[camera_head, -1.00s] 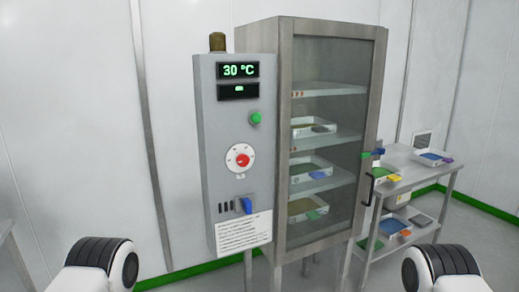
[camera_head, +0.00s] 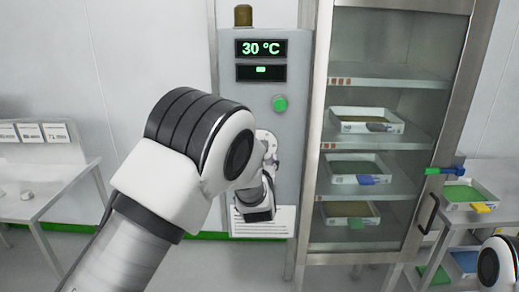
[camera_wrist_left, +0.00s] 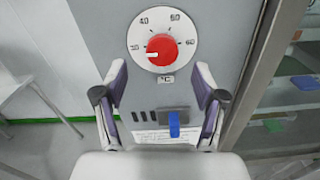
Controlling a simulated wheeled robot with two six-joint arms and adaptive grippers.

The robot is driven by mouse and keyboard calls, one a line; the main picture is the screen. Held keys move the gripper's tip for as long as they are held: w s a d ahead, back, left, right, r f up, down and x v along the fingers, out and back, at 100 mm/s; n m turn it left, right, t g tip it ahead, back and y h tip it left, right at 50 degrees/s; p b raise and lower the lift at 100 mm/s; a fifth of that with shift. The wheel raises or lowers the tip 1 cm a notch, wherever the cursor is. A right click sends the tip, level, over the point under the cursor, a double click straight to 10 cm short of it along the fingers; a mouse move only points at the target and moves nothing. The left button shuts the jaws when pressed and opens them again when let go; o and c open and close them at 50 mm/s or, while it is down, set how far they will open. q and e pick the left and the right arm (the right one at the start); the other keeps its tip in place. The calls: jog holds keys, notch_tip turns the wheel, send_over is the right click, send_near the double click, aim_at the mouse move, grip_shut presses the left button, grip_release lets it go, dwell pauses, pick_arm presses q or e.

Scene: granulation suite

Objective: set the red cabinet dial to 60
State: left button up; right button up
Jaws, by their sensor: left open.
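The red dial (camera_wrist_left: 162,50) sits on a round white scale plate on the grey cabinet's control panel, in the wrist view. The scale reads 30 at left, 40, then 60 at right. A white mark on the knob's left points near 30. The display (camera_head: 261,48) reads 30 °C. My left gripper (camera_wrist_left: 160,76) is open and empty; its fingers stand apart just below the dial, either side of its column. In the head view my left arm and gripper (camera_head: 258,205) hide the dial. My right gripper is out of view; only a piece of that arm shows.
A blue lever (camera_wrist_left: 174,122) lies below the dial, between the fingers. A green button (camera_head: 280,103) is above. The glass-doored cabinet (camera_head: 318,150) with trays stands right of the panel. Side tables (camera_head: 50,190) stand left and right.

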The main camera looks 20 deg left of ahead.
pick_arm(q)
jog(key=p+x, duration=0.1)
jog(key=x, duration=0.2)
jog(key=p+x, duration=0.1)
jog(key=x, duration=0.3)
jog(key=shift+w+f, duration=0.1)
jog(key=shift+f, duration=0.15)
jog(key=shift+d, duration=0.1)
jog(key=shift+c, duration=0.3)
jog(key=c, duration=1.1)
